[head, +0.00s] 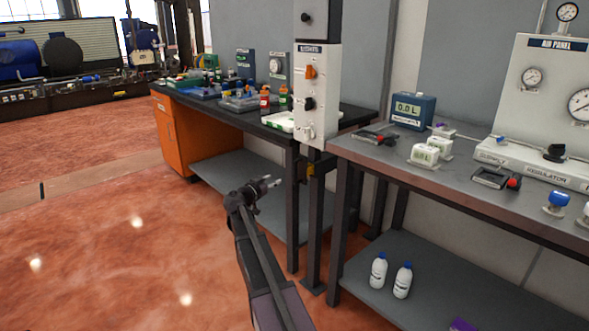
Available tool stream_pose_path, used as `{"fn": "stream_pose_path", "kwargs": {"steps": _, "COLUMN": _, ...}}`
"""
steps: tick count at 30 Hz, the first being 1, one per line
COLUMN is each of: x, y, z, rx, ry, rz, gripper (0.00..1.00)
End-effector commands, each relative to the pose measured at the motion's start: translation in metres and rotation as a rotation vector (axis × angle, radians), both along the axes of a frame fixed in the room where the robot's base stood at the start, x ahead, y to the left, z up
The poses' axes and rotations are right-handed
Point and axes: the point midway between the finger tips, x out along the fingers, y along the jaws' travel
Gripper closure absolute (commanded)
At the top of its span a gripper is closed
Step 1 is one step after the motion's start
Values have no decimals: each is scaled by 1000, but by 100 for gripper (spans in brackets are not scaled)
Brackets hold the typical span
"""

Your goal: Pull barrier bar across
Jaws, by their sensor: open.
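I cannot clearly make out a barrier bar in the head view. A dark post (314,225) stands between the two benches and carries a pale control box (317,90) with an orange knob and black knobs. My gripper (270,184) is open and empty, in front of the left bench and to the left of the post. It appears apart from the post and the bench.
The left bench (262,131), with an orange cabinet (174,132), holds bottles and trays. The right bench (375,150) holds a blue meter (413,111) and an air panel (545,95). White bottles (379,270) stand on its lower shelf. The red floor (110,240) at left is clear.

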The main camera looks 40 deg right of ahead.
Motion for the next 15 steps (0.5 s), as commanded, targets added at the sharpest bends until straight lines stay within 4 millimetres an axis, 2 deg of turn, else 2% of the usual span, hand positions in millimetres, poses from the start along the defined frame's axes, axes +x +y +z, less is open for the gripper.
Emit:
{"fn": "stream_pose_path", "kwargs": {"steps": 8, "x": 6, "y": -18, "z": 0, "rx": 1, "ry": 0, "rz": -1, "gripper": 46}}
{"fn": "stream_pose_path", "kwargs": {"steps": 15, "x": 16, "y": -51, "z": 0, "rx": 1, "ry": 0, "rz": -2, "gripper": 46}}
